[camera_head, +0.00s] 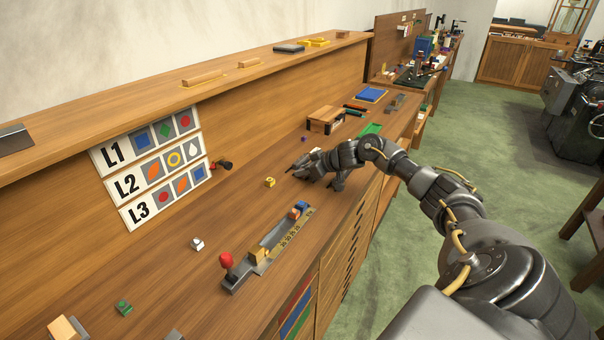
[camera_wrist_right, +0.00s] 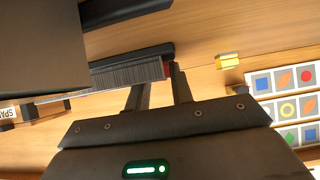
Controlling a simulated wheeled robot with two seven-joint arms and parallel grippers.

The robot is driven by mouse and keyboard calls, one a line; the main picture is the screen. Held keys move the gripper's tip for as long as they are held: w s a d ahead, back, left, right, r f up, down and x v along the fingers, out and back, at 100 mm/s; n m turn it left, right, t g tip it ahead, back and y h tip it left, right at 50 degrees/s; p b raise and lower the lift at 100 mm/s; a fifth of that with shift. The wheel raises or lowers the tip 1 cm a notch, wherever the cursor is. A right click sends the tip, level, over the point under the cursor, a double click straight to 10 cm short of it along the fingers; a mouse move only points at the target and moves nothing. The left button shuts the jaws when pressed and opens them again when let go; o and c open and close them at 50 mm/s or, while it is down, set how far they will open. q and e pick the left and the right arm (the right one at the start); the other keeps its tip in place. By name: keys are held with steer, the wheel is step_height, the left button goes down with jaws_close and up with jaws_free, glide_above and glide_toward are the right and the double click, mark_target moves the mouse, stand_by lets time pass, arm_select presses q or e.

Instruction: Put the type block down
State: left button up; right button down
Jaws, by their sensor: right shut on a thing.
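My right gripper (camera_head: 316,172) is low over the bench, right of the yellow block (camera_head: 270,182). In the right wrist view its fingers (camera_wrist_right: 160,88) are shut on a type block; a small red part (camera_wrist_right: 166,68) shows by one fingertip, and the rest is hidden. I cannot tell whether the block touches the bench. A grey composing stick (camera_head: 238,279) with a red knob lies nearer on the bench, apart from the gripper. It holds blue and orange blocks (camera_head: 298,210) at its far end and a tan block (camera_head: 258,254). My left gripper is not in view.
Loose blocks lie on the bench: white (camera_head: 197,243), green (camera_head: 123,307) and purple (camera_head: 304,139). A picture chart (camera_head: 152,167) with rows L1 to L3 leans at the back. A wooden box (camera_head: 325,120) stands beyond the gripper. Bare bench lies between the yellow block and the stick.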

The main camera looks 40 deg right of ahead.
steer(key=shift+r, duration=0.1)
